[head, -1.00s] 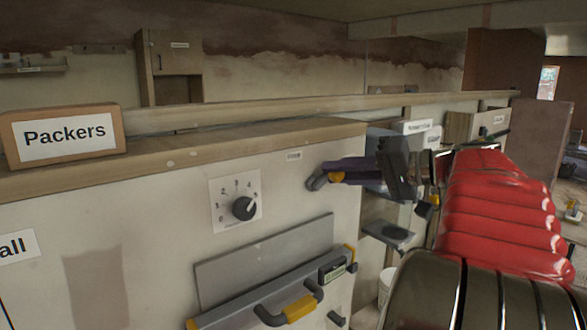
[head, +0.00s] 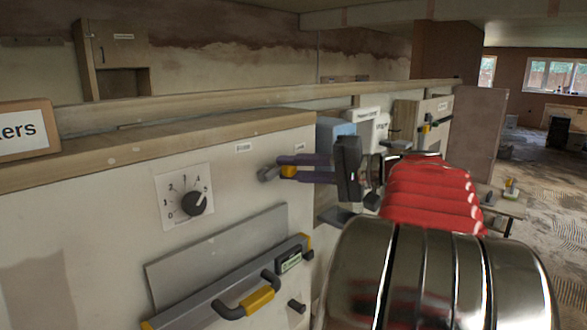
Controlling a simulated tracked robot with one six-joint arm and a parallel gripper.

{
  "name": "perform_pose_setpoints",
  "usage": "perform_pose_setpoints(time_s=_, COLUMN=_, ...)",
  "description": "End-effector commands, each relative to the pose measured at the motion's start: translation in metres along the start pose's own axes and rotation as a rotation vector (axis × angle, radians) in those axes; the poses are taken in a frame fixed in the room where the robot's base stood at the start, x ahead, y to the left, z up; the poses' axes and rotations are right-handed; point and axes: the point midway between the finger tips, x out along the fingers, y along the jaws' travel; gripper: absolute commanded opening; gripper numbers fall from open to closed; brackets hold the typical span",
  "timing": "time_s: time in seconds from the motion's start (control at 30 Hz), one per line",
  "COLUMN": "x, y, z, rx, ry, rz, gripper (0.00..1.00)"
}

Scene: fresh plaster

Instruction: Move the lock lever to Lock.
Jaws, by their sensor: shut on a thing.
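A small lever (head: 267,175) with a dark grey end and a yellow band stands out from the pale wall panel, below a small label (head: 243,147) that I cannot read. I take it for the lock lever; no Lock marking is legible. My gripper (head: 289,168) comes from the right, its two purple fingers above and below the yellow band, shut on it. The part of the lever between the fingers is partly hidden.
A dial knob (head: 195,203) is left of the lever. A wooden ledge (head: 160,146) runs above. A "Packers" sign (head: 20,132) is cut off at left.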

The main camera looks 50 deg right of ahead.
Motion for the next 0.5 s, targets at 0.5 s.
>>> perform_pose_setpoints(time_s=0.5, x=0.0001, y=0.0013, z=-0.0002, rx=0.002, ry=0.000, rz=0.002, gripper=0.38)
